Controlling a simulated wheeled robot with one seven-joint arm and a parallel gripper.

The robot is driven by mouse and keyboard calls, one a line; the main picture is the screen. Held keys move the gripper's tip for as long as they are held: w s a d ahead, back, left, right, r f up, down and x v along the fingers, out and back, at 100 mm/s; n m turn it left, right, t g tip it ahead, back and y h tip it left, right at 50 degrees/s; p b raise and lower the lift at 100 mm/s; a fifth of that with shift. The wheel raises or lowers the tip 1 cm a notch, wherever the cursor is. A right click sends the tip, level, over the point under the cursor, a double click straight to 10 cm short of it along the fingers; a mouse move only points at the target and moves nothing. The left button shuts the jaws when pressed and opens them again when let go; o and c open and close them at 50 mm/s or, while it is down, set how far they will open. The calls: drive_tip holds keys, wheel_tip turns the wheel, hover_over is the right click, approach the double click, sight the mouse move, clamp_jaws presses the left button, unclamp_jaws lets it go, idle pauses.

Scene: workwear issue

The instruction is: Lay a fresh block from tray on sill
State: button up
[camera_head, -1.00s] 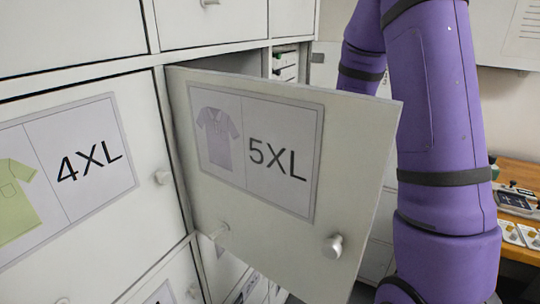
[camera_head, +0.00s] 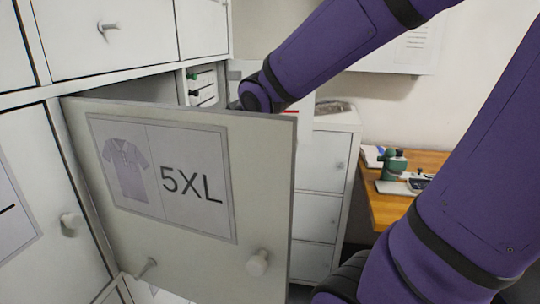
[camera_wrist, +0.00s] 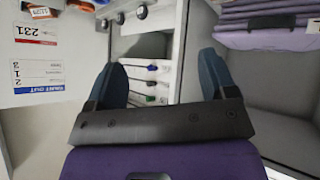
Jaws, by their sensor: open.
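My gripper (camera_wrist: 161,62) is open in the wrist view, its two dark blue fingers apart with nothing held between them. Beyond the fingers is a narrow pale compartment (camera_wrist: 167,46) with a dark opening. In it are several white pieces (camera_wrist: 150,85) with green and blue marks, too small to identify as blocks. In the head view, similar white pieces (camera_head: 203,88) show behind the open 5XL door (camera_head: 185,250). The gripper itself is hidden there behind my arm and the door. I cannot clearly make out the tray or the sill.
Folded purple garments (camera_wrist: 266,38) lie close to the right in the wrist view. A wall with printed labels (camera_wrist: 38,70) is on the left. In the head view, a white cabinet (camera_head: 318,215) and a wooden bench (camera_head: 390,208) stand farther back.

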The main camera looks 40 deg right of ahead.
drive_tip(key=s+a+r+g, duration=0.1)
drive_tip(key=s+a+g, duration=0.1)
drive_tip(key=s, duration=0.6)
drive_tip(key=s+a+r+m+g+y, duration=0.1)
drive_tip(key=s+a+g, duration=0.1)
drive_tip(key=s, duration=0.6)
drive_tip(key=shift+s+a+r+y, duration=0.3)
drive_tip(key=shift+s+a+r, duration=0.05)
drive_tip(key=shift+a, duration=0.1)
